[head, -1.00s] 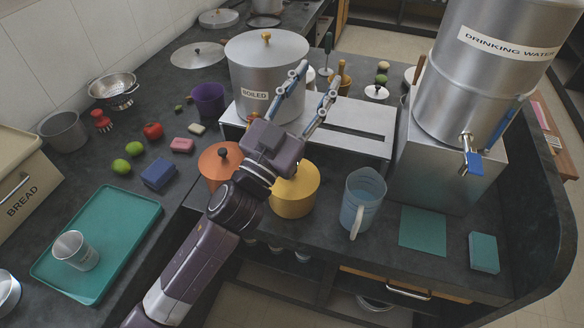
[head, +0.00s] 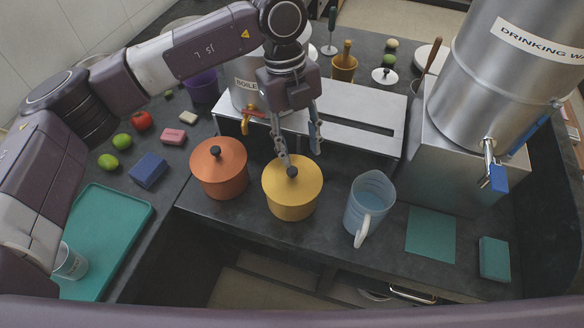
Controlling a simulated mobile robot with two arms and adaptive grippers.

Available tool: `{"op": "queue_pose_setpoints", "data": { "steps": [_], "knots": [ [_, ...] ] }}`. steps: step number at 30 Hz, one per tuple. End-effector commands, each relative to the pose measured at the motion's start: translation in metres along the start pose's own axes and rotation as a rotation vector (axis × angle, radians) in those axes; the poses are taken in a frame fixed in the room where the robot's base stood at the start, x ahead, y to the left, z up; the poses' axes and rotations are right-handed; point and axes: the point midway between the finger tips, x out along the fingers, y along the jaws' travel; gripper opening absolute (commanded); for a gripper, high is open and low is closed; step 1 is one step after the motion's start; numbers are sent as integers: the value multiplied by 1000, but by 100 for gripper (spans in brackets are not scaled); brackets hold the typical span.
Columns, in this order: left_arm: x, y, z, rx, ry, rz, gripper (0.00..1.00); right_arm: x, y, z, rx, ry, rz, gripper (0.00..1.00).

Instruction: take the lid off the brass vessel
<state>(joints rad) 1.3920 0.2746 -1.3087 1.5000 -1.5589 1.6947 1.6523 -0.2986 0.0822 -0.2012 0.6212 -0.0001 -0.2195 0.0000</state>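The brass vessel (head: 291,205) is a yellow round pot on the dark counter. Its flat yellow lid (head: 307,185) is on it, with a black knob (head: 291,173) in the middle. I cannot tell whether either touches the lid. My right gripper is not in view.
A copper-coloured lidded pot (head: 219,167) stands close on the left, and a jug of water (head: 368,203) on the right. A steel stand (head: 350,118) is behind, with a large pot marked BOILED partly hidden by my arm. A teal mat (head: 430,235) lies further right.

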Motion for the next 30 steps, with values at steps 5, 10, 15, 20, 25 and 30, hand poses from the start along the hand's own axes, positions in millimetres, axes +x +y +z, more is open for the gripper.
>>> {"op": "queue_pose_setpoints", "data": {
  "steps": [5,10,15,20,25,30],
  "knots": [
    [0,15,17,-45,-58,59,39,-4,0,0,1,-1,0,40],
    [18,16,18,-43,-56,57,39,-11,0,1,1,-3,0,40],
    [38,18,19,-42,-53,58,39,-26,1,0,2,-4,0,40],
    [61,18,21,-41,-54,55,39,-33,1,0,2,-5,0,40],
    [70,19,22,-39,-55,54,39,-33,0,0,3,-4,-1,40],
    [70,19,22,-39,-55,54,36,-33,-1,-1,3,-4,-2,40]
  ]
}}
